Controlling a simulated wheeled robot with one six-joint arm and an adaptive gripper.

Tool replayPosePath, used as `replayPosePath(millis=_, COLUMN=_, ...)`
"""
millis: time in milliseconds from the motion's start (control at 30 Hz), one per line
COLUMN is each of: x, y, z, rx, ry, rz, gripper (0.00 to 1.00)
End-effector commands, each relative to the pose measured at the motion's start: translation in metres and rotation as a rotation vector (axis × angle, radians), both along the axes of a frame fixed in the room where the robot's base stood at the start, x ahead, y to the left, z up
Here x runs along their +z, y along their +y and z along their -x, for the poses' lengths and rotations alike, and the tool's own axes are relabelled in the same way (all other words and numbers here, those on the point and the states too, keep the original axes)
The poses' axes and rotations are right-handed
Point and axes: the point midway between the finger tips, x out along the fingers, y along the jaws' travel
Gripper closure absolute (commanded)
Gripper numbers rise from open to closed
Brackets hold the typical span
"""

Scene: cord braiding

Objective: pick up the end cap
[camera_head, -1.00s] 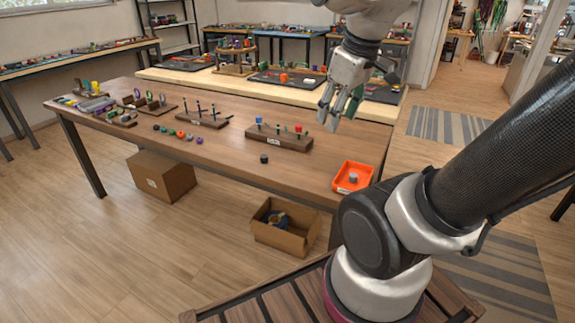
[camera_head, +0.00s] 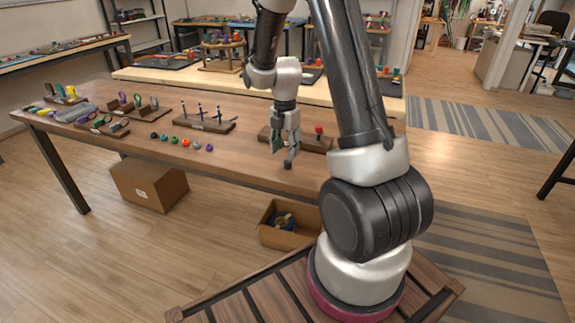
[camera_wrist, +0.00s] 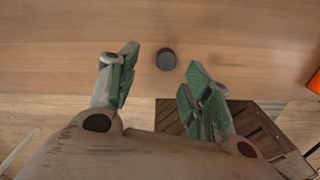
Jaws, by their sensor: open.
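The end cap looks like a small dark round piece (camera_wrist: 166,59) standing on the wooden table near its front edge. In the wrist view it lies between the lines of the two green-padded fingers, about level with their tips. My gripper (camera_wrist: 160,72) is open and empty, one finger on each side of the cap. In the head view my gripper (camera_head: 283,146) points down above the table front, with the dark cap (camera_head: 288,165) just below the fingertips. I cannot tell the exact height gap.
A wooden rack with a red-topped peg (camera_head: 318,140) stands behind my gripper. Several coloured beads (camera_head: 185,142) lie to the left. A cardboard box (camera_head: 284,227) sits below.

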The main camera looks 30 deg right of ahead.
Motion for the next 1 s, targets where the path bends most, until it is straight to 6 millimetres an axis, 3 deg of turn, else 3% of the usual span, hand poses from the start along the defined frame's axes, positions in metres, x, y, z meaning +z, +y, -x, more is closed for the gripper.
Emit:
replayPosePath(millis=300, x=-0.045, y=-0.004, z=0.007, rx=-0.001, ry=0.002, rz=0.0, gripper=0.51)
replayPosePath(millis=567, x=-0.049, y=-0.004, z=0.006, rx=-0.002, ry=0.0, rz=0.0, gripper=0.51)
replayPosePath(millis=800, x=-0.048, y=-0.004, z=0.006, rx=-0.002, ry=0.0, rz=0.0, gripper=0.86)
replayPosePath(millis=1000, x=-0.048, y=-0.004, z=0.006, rx=-0.002, ry=0.0, rz=0.0, gripper=0.86)
